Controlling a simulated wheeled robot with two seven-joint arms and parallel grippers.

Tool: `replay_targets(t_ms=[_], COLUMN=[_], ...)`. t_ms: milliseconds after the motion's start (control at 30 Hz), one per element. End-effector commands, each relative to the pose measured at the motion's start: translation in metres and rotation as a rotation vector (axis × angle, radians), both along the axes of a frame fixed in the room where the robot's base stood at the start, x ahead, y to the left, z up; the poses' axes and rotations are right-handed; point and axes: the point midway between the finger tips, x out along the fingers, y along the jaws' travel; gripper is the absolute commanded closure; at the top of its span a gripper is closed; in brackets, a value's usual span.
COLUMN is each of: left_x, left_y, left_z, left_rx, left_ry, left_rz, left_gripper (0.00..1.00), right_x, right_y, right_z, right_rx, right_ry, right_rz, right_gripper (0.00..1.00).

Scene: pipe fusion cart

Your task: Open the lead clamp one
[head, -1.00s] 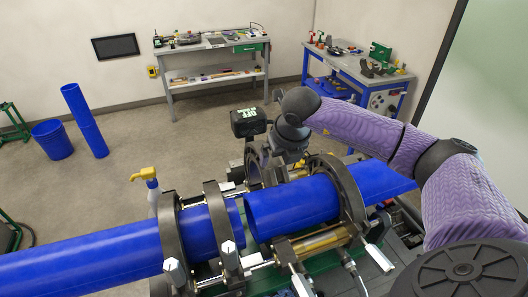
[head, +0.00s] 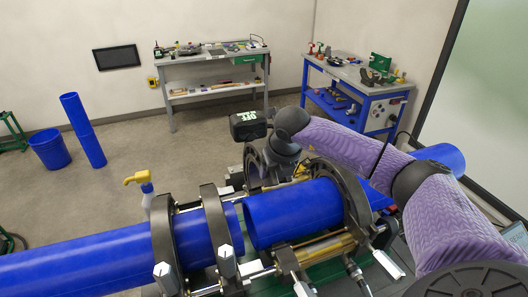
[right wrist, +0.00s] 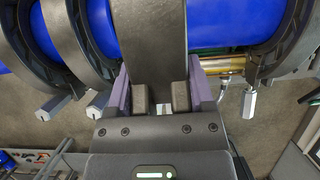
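I cannot tell which is lead clamp one. My right gripper's fingertips are hidden in the head view behind the cart parts. In the right wrist view my right gripper (right wrist: 158,92) has its purple fingers spread apart, with a wide dark band (right wrist: 150,40) showing between them; contact is unclear. My left gripper is not in view.
The left blue pipe (head: 85,258) and right blue pipe (head: 292,213) lie end to end with a small gap. A black box marked OFF (head: 248,125) stands behind them. A yellow-topped handle (head: 138,178) is at left. Benches stand by the back wall.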

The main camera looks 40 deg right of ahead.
Motion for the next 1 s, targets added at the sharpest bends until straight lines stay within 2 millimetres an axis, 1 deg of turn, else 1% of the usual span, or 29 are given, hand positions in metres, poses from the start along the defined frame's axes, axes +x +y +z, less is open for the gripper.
replay_targets(t_ms=[33, 67, 100, 167, 200, 267, 333, 533, 633, 700, 1000], left_x=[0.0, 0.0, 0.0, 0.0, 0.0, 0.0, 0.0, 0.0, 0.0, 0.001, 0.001], left_y=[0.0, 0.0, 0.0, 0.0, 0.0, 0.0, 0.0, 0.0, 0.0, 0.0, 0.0], left_z=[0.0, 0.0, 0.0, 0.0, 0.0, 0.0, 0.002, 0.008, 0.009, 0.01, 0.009], left_rx=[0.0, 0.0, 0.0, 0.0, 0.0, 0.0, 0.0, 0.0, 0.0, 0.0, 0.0], left_ry=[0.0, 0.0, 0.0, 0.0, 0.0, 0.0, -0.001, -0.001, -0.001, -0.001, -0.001], left_rz=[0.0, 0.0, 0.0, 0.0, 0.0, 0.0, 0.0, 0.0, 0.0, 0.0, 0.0], left_gripper=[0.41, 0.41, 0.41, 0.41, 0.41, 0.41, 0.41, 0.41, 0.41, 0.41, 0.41], right_x=[0.0, 0.0, 0.0, 0.0, 0.0, 0.0, 0.005, 0.028, 0.036, 0.039, 0.042], right_y=[0.0, 0.0, 0.0, 0.0, 0.0, 0.0, -0.001, -0.008, -0.011, -0.012, -0.013], right_z=[0.0, 0.0, 0.0, 0.0, 0.0, 0.0, 0.004, 0.022, 0.028, 0.03, 0.031], right_rx=[0.0, 0.0, 0.0, 0.0, 0.0, 0.0, 0.001, 0.0, 0.001, 0.001, 0.0], right_ry=[0.0, 0.0, 0.0, 0.0, 0.0, 0.0, -0.004, -0.007, -0.006, -0.007, -0.006], right_rz=[0.0, 0.0, 0.0, 0.0, 0.0, 0.0, 0.0, -0.002, -0.003, -0.001, -0.001], right_gripper=[0.44, 0.51, 0.59, 0.72, 0.8, 0.81, 0.81, 0.81, 0.81, 0.81, 0.81])
